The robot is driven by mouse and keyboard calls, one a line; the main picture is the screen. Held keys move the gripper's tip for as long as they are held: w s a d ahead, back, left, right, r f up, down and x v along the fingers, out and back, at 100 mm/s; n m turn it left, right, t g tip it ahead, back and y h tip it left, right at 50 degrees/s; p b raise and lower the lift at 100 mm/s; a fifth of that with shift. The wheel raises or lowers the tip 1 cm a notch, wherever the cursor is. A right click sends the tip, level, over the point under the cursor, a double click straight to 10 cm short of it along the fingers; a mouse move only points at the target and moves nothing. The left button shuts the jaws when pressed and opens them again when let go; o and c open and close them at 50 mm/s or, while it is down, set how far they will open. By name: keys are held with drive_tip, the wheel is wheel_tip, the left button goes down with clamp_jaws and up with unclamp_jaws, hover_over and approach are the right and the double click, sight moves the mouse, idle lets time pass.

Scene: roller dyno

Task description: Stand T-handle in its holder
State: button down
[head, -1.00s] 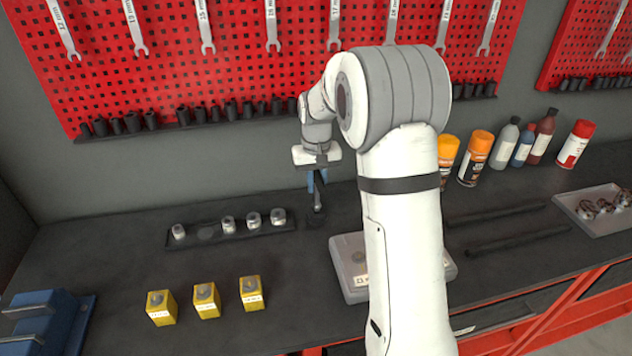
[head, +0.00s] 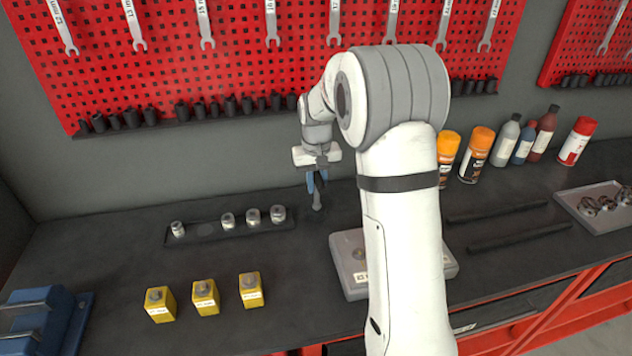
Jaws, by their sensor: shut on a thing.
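My gripper (head: 317,182) hangs pointing down over the back of the workbench, right of the black socket tray. It is shut on a dark, slim thing, which I take to be the T-handle (head: 317,200); its lower end sticks out below the fingers. Its full shape is too small to tell, and I cannot tell whether its lower end touches the bench. I cannot clearly make out the holder. A grey block (head: 348,262) with a label stands on the bench right of the gripper, partly hidden behind my arm.
A black tray (head: 205,236) with several sockets lies left of the gripper. Several yellow blocks (head: 205,298) stand in front of it. A blue vise (head: 40,318) is at the left. Spray cans (head: 478,147) and bottles stand at the back right. A red pegboard (head: 230,70) rises behind.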

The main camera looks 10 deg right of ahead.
sight(317, 172)
drive_tip(key=shift+f, duration=0.25)
unclamp_jaws()
idle(0.8)
drive_tip(key=shift+r, duration=0.1)
idle(0.4)
drive_tip(key=shift+r+p, duration=2.25)
drive_tip(key=shift+r, duration=1.15)
